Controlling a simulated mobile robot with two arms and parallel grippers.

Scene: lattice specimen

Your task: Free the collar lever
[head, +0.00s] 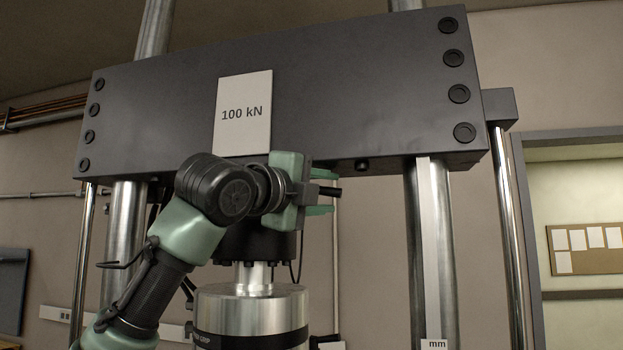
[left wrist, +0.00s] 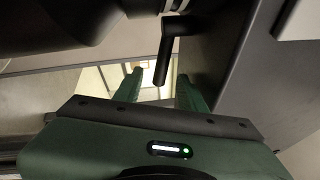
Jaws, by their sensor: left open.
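My left gripper (head: 324,192) is open below the dark crosshead, in front of the black load cell (head: 240,240). Its two green fingers point right in the head view. A short black lever (head: 332,191) shows between the fingertips there; I take it for the collar lever. In the left wrist view the lever (left wrist: 163,60) hangs from a collar with a bright metal ring (left wrist: 177,5), and its end lies between the open fingertips (left wrist: 158,74). I cannot tell whether a finger touches it. The rest of the collar is hidden in the head view. My right gripper is out of view.
The wide crosshead (head: 350,90) with a "100 kN" plate (head: 243,112) spans the space above my gripper. A steel column (head: 432,260) with a scale stands to the right, another (head: 125,230) to the left. A metal cylinder (head: 252,305) sits below. Room is free between gripper and right column.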

